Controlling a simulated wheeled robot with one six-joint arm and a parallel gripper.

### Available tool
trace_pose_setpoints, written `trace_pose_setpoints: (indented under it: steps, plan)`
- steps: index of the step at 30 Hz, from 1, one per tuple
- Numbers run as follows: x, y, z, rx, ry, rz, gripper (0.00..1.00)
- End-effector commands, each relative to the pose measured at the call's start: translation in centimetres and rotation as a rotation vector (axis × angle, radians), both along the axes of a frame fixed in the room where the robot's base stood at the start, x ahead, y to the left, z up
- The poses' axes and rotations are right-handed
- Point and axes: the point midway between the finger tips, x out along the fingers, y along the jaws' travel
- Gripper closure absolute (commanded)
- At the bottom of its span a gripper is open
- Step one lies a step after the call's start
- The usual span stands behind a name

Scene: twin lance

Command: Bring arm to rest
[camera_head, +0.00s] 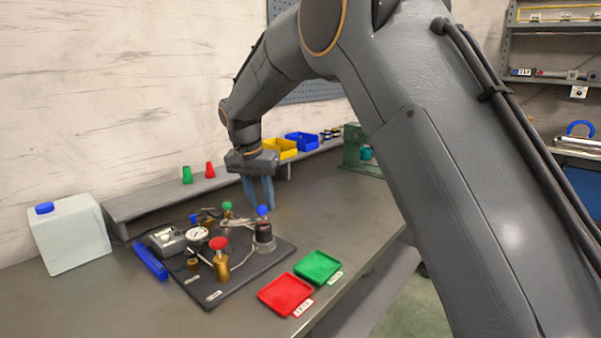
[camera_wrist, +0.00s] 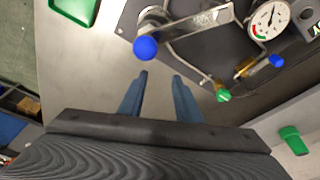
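My gripper (camera_head: 258,192) hangs over the workbench at the back edge of the dark board, pointing down. In the wrist view its two blue fingers (camera_wrist: 158,84) stand apart with nothing between them, only bare bench below. My arm reaches from the right across the head view, bent down at the wrist. The blue-capped fitting (camera_wrist: 146,46) is ahead of the fingers in the wrist view, apart from them. The green knob (camera_wrist: 223,95) is to the right of the fingers there.
A dark board (camera_head: 207,296) carries a gauge, a red-knobbed valve (camera_head: 219,245) and hoses. Red (camera_head: 285,295) and green (camera_head: 318,267) trays lie in front. A white jug (camera_head: 70,234) stands left. Yellow (camera_head: 281,148) and blue (camera_head: 302,142) bins sit behind. Bare bench lies right of the board.

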Motion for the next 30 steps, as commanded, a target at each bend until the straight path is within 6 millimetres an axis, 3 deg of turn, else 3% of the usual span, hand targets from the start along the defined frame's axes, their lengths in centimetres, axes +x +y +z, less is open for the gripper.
trace_pose_setpoints:
  steps: [1,8,12,15,21,30]
  plan:
    - [-0.9,-3.2,-0.3,0.007,0.012,0.016,0.69]
    - [-6.7,-14.3,-2.6,0.035,0.039,0.121,0.69]
    - [-12.2,-20.4,-4.4,0.051,0.040,0.174,0.69]
    - [-16.3,-23.8,-5.6,0.056,0.036,0.207,0.69]
    - [-22.7,-27.9,-7.6,0.056,0.026,0.247,0.69]
    - [-29.4,-30.7,-9.5,0.048,0.028,0.278,0.69]
